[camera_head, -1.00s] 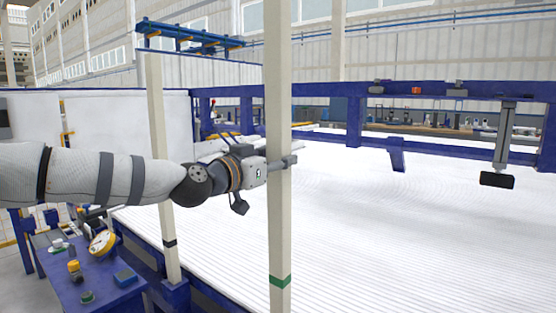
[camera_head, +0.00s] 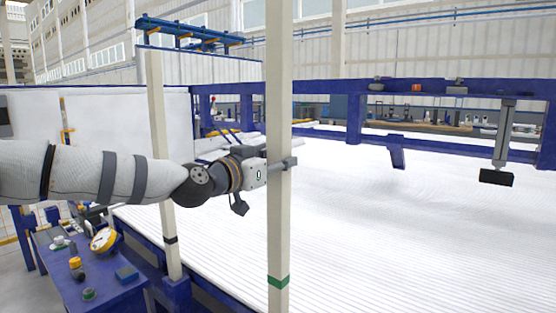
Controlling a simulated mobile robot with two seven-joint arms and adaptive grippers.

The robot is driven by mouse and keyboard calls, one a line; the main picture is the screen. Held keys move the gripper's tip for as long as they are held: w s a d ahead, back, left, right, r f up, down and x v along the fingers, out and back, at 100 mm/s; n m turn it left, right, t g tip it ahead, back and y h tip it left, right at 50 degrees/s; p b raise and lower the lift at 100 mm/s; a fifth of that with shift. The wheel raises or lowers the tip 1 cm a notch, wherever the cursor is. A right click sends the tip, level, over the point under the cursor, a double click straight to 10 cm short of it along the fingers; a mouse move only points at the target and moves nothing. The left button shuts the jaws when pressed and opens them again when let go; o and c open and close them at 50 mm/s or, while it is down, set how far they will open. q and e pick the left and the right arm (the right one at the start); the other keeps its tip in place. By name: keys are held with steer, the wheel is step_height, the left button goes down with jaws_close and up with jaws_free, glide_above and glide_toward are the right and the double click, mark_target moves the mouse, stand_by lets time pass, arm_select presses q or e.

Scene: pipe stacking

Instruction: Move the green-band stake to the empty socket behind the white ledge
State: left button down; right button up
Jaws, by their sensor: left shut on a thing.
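The green-band stake (camera_head: 280,100) is a tall cream post standing upright in the middle of the view, with a green band low on it. Its top and bottom run out of the picture. My left gripper (camera_head: 281,166) is shut on it at mid-height, coming from the left. The white ledge (camera_head: 400,220) is the wide ribbed white surface behind and right of the stake. The empty socket cannot be made out. My right gripper is not in view.
A second cream stake (camera_head: 162,150) with a black band stands upright in a blue socket (camera_head: 177,292) to the left. A blue table (camera_head: 100,290) with small items is at lower left. A blue frame (camera_head: 354,115) runs behind the white surface.

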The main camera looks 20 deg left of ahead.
mark_target(273, 191)
arm_select(q)
steer(key=shift+r, duration=0.15)
steer(key=shift+f+b, duration=0.3)
steer(key=shift+f, duration=0.65)
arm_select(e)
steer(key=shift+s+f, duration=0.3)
arm_select(q)
steer(key=shift+f, duration=0.1)
steer(key=shift+f+b, duration=0.4)
steer(key=shift+f, duration=0.8)
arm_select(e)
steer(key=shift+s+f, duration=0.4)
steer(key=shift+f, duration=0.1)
arm_select(q)
steer(key=shift+f+b, duration=0.45)
steer(key=shift+f, duration=0.8)
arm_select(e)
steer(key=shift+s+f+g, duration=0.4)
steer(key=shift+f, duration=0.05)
arm_select(q)
steer(key=shift+r, duration=0.1)
